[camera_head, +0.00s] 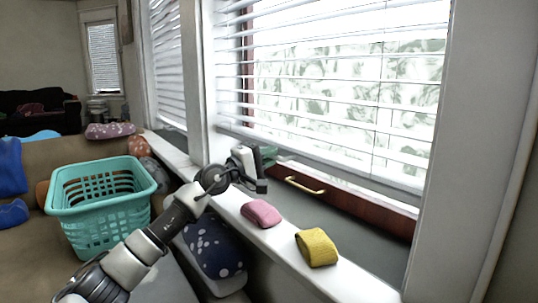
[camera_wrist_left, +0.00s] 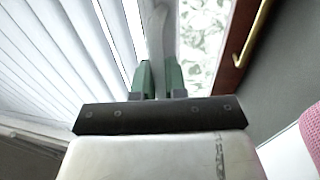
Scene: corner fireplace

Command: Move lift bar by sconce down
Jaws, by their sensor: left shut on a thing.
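The lift bar (camera_head: 345,170) is the pale bottom rail of the white blind over the large window. My left gripper (camera_head: 267,157) is at the left part of this rail. In the left wrist view the green fingers (camera_wrist_left: 159,80) stand close on both sides of a pale strip, the lift bar (camera_wrist_left: 158,35), and are shut on it. The exact contact is partly hidden behind the fingers. No sconce can be made out. My right gripper is not in view.
A brass handle (camera_head: 305,187) is on the sash below the rail. A pink block (camera_head: 261,213) and a yellow block (camera_head: 317,248) lie on the white sill. A turquoise basket (camera_head: 102,205) stands left of my arm, with cushions around it.

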